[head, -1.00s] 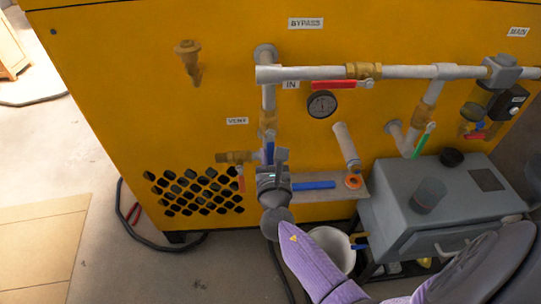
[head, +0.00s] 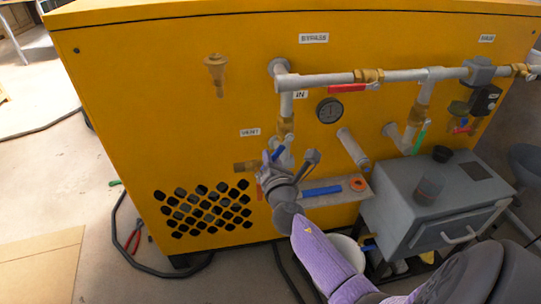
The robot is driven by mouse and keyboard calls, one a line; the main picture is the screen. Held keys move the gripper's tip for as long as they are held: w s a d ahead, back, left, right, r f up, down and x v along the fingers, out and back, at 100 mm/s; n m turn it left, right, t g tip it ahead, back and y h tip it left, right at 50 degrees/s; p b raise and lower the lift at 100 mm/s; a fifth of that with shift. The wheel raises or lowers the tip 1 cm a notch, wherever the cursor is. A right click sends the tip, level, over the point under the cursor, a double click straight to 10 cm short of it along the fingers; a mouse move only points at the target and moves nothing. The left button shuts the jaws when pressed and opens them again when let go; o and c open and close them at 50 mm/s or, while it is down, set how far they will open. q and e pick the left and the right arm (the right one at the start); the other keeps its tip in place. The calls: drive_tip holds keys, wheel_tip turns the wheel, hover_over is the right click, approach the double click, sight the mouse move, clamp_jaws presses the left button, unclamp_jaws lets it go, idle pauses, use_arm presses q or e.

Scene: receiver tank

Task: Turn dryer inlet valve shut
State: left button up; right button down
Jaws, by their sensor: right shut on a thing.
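The dryer inlet valve (head: 286,125) is a brass body on the vertical grey pipe below the IN label (head: 300,95). Its blue lever (head: 277,154) shows only in part and looks tilted; my gripper hides the rest. My right gripper (head: 272,164), on the purple-sleeved arm from the lower right, is shut on the blue lever. The gripper is rolled to a slant just below the valve body. My left gripper is not in view.
A bypass valve with a red lever (head: 347,88) sits on the horizontal pipe above right. A pressure gauge (head: 330,110) is beside the inlet pipe. The brass vent fitting (head: 244,167) is close left of my gripper. A grey box (head: 405,195) stands at right.

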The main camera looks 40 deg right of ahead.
drive_tip(key=m, duration=0.1)
drive_tip(key=a+r+m, duration=0.1)
drive_tip(key=shift+w+a+r+m, duration=0.1)
drive_tip(key=shift+w+a+m, duration=0.05)
drive_tip(key=shift+w+m, duration=0.25)
drive_tip(key=shift+w+a+r+m, duration=0.1)
drive_tip(key=shift+a+r+m, duration=0.15)
drive_tip(key=shift+r+m, duration=0.45)
drive_tip(key=m, duration=0.1)
drive_tip(key=r+m+p, duration=0.1)
drive_tip(key=m, duration=0.1)
drive_tip(key=shift+w+a+r+m, duration=0.25)
drive_tip(key=shift+a+r+m, duration=0.05)
drive_tip(key=shift+a+m, duration=0.1)
drive_tip(key=shift+r+m+p, duration=0.5)
drive_tip(key=shift+r+m, duration=0.15)
drive_tip(key=shift+m, duration=0.45)
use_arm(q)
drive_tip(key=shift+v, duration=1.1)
use_arm(e)
drive_tip(key=shift+r+m, duration=0.2)
drive_tip(key=shift+m, duration=0.2)
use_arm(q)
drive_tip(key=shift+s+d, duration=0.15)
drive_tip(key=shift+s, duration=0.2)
